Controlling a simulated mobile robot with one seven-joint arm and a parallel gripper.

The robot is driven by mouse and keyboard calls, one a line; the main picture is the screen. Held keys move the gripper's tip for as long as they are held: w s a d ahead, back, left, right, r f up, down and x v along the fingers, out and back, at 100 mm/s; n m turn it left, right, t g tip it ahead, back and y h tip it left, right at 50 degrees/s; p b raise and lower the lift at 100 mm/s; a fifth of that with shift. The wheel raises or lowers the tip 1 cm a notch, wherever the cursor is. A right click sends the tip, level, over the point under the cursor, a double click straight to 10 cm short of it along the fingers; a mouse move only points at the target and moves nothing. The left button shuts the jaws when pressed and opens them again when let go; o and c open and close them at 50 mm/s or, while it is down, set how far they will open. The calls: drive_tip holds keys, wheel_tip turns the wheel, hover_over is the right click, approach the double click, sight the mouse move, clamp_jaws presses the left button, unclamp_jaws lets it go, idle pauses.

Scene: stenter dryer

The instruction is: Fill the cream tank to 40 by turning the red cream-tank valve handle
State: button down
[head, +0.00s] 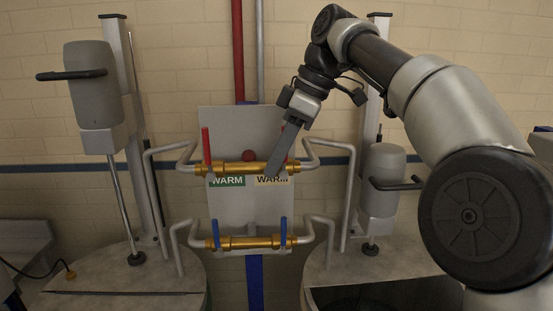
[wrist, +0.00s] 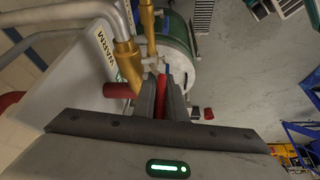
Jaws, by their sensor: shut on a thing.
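The red cream-tank valve handle (head: 285,147) stands at the right end of the upper brass valve pipe (head: 240,169), above the cream "WARM" label (head: 271,179). My gripper (head: 274,170) reaches down to it from the upper right and hides part of it. In the wrist view, the red handle (wrist: 161,97) sits between the two dark fingers of my gripper (wrist: 162,95), which are shut on it. The cream label (wrist: 106,47) shows there beside the brass pipe. The tank below right (head: 385,265) is partly hidden by my arm. No level reading is legible.
A second red handle (head: 206,146) stands upright over the green label (head: 228,181). Two blue handles (head: 284,231) (head: 214,234) stand on the lower brass pipe. Grey bent pipes (head: 347,190) flank the valves. A grey panel (head: 225,130) stands close behind.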

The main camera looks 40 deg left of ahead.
drive_tip(key=shift+f, duration=0.1)
drive_tip(key=c, duration=2.1)
unclamp_jaws()
drive_tip(key=shift+a, duration=0.1)
drive_tip(key=v, duration=0.3)
drive_tip(key=w+d, duration=0.2)
drive_tip(key=d, duration=0.1)
drive_tip(key=w+d, duration=0.1)
drive_tip(key=d, duration=0.3)
drive_tip(key=w+d+b, duration=0.1)
drive_tip(key=w+d, duration=0.1)
drive_tip(key=d, duration=0.1)
drive_tip(key=shift+w+d, duration=0.3)
drive_tip(key=shift+w, duration=0.05)
